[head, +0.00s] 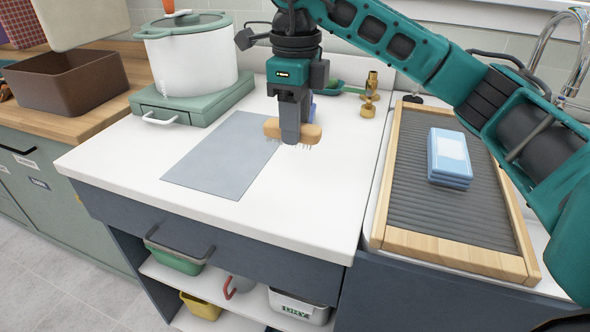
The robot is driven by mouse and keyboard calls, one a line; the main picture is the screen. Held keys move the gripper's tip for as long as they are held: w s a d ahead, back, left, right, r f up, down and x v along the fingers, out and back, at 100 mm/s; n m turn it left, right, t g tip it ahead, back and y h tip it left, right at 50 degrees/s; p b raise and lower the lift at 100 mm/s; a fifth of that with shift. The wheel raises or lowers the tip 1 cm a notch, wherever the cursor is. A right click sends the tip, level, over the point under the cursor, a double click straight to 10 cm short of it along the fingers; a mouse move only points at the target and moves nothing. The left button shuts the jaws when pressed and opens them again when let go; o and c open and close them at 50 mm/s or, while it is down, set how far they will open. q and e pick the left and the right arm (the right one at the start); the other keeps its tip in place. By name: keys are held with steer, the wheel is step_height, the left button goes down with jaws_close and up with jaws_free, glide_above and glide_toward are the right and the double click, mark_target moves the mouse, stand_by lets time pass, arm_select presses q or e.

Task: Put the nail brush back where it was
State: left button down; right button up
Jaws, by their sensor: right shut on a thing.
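The nail brush (313,134) has a tan wooden body with bristles pointing down. My right gripper (291,137) points down and is shut on the middle of the brush, hiding that part. The brush appears to be just above the white counter, beside the right edge of a flat grey mat (215,160); I cannot tell the exact gap. My left gripper is not in view.
A white pot (195,62) stands on a green base (200,110). Behind my right gripper are a green object (331,88) and a brass item (369,100). A wood-framed ridged board (455,262) with folded blue cloths (449,160) lies right. The front counter is clear.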

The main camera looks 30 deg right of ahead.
step_height(320, 180, down, 3)
steer(key=shift+f, duration=0.15)
arm_select(q)
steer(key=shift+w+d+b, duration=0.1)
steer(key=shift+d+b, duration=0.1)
steer(key=shift+b, duration=0.15)
arm_select(e)
steer(key=shift+f, duration=2.15)
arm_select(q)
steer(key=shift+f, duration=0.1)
arm_select(e)
steer(key=shift+f, duration=0.25)
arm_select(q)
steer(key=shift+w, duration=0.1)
arm_select(e)
steer(key=o, duration=0.9)
steer(key=shift+r, duration=0.1)
steer(key=shift+o, duration=0.2)
